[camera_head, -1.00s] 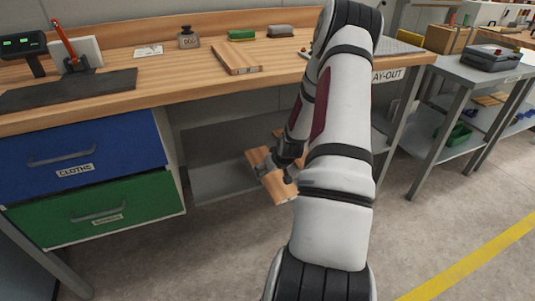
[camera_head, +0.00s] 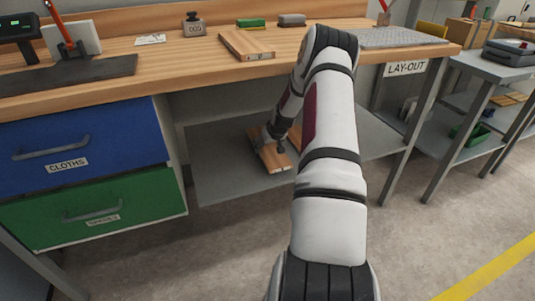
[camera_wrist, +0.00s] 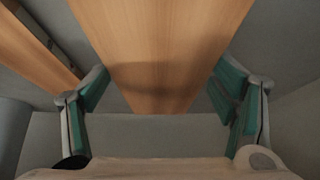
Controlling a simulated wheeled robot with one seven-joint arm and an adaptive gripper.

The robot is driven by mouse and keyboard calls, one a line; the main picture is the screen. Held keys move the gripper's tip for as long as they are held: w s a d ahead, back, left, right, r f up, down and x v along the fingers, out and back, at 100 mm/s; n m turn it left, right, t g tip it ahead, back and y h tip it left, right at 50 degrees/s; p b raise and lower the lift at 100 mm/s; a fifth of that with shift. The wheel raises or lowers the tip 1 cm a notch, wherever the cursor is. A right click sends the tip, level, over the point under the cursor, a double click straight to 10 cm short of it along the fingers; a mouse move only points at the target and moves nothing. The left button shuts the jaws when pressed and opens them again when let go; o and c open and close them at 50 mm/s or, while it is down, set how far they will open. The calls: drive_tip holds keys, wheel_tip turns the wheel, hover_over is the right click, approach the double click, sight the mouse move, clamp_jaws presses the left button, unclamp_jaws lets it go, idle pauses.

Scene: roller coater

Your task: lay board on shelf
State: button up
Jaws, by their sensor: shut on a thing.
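My gripper (camera_head: 272,147) is shut on a wooden board (camera_head: 276,161) under the workbench. The board is over the grey lower shelf (camera_head: 225,180); I cannot tell whether it touches the shelf. In the wrist view the board (camera_wrist: 160,60) runs between the two green-padded fingers (camera_wrist: 163,92). A second wooden board (camera_wrist: 35,45) lies beside it at the left of the wrist view. In the head view that second board (camera_head: 294,134) is mostly hidden behind my arm.
A third board (camera_head: 247,44) lies on the bench top (camera_head: 180,58). Blue (camera_head: 80,147) and green (camera_head: 95,210) drawers stand left of the shelf. A bench leg (camera_head: 407,130) stands to the right. Bare shelf shows left of the held board.

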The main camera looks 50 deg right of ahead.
sight(269, 147)
drive_tip(key=shift+w+d, duration=0.3)
drive_tip(key=shift+w, duration=0.25)
drive_tip(key=shift+f+b, duration=0.9)
drive_tip(key=shift+f, duration=0.85)
drive_tip(key=shift+f, duration=0.15)
drive_tip(key=o, duration=1.4)
drive_tip(key=shift+s, duration=0.1)
drive_tip(key=shift+o, duration=0.2)
drive_tip(key=p+v, duration=0.4)
drive_tip(key=v, duration=0.8)
